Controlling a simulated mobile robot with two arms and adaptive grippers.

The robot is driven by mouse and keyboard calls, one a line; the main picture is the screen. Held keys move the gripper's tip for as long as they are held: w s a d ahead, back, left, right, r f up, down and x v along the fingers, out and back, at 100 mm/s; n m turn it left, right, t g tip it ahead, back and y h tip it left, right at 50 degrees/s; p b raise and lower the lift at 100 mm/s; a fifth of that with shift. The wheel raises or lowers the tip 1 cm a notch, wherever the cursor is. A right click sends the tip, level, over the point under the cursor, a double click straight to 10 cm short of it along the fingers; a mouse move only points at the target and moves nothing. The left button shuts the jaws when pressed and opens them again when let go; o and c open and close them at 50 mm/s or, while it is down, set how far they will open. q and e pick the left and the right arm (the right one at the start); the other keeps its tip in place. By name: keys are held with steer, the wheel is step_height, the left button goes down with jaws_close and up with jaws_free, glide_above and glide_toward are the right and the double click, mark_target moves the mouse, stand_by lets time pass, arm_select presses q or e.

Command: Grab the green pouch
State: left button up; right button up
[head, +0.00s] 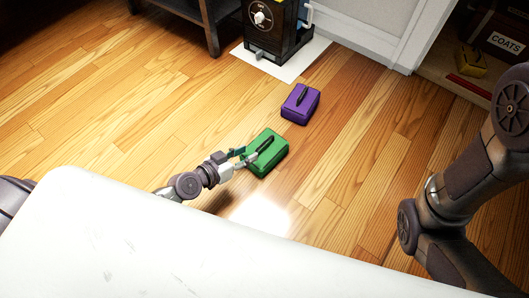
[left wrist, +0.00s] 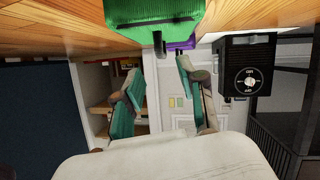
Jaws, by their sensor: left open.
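The green pouch (head: 272,161) lies on the wooden floor, with a dark handle strip on top. My left gripper (head: 245,156) is at the pouch's left side, its fingers spread and the tips at or over its near-left edge. I cannot tell whether they touch it. In the left wrist view, which is upside down, the green pouch (left wrist: 150,12) fills the top middle, beyond the open, empty fingers of my left gripper (left wrist: 160,68). My right arm shows at the right of the head view, but its gripper is out of frame.
A purple pouch (head: 300,104) lies just behind the green one. A black box with a dial (head: 276,30) stands on a white mat (head: 303,63) at the back. A yellow pouch (head: 471,62) sits in the closet at the right. The floor to the left is clear.

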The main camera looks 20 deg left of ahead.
mark_target(263, 143)
arm_select(q)
steer(key=x, duration=0.3)
steer(key=b+x, duration=0.1)
steer(key=x, duration=0.4)
steer(key=shift+w+a+b, duration=0.1)
steer(key=shift+b, duration=0.2)
jaws_close()
